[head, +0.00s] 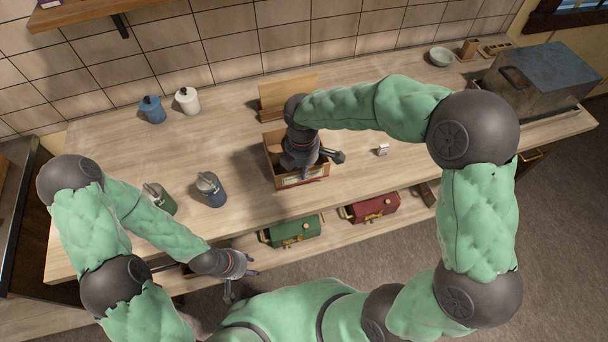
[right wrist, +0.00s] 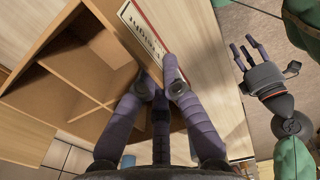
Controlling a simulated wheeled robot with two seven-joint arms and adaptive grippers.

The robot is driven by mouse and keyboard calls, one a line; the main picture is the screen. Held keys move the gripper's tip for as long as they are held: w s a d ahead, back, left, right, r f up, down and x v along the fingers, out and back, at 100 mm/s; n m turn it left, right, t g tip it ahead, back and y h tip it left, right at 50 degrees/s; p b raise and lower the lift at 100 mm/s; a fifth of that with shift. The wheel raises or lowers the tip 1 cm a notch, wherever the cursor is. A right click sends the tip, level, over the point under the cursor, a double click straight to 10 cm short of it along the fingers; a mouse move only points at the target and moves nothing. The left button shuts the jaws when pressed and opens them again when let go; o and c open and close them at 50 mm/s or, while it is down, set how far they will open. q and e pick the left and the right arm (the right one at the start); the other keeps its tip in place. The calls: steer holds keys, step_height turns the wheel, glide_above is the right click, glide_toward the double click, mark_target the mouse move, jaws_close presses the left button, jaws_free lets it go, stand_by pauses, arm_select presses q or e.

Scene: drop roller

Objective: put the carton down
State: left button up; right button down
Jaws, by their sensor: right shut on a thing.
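The carton (head: 289,181) is an open brown box over the front middle of the wooden worktop (head: 235,140). In the right wrist view its inside (right wrist: 70,85) is split by dividers, and a label (right wrist: 138,32) is on one wall. My right gripper (head: 316,166) comes down over the carton; in the right wrist view its fingers (right wrist: 161,91) are shut on the labelled wall. I cannot tell whether the carton's base touches the worktop. My left gripper (head: 244,283) is open and empty in front of the worktop's edge; it also shows in the right wrist view (right wrist: 263,62).
A wooden stand (head: 287,96) is behind the carton. A blue jug (head: 211,189) and green jug (head: 158,199) are to the left. A small white object (head: 383,150) lies to the right. Green (head: 292,231) and red (head: 371,207) cases sit on the lower shelf.

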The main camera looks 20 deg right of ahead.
steer(key=shift+w+d+f, duration=0.2)
steer(key=shift+w+f, duration=0.05)
steer(key=shift+f, duration=0.1)
steer(key=shift+w+d+f+b, duration=0.15)
steer(key=shift+f+b, duration=0.1)
steer(key=shift+f, duration=0.7)
steer(key=shift+w+f+b, duration=0.1)
steer(key=shift+f+b, duration=0.1)
steer(key=shift+f, duration=0.7)
steer(key=shift+f, duration=0.15)
steer(key=c, duration=1.4)
jaws_free()
step_height(320, 180, up, 12)
steer(key=shift+r+p, duration=0.15)
steer(key=shift+p, duration=1.05)
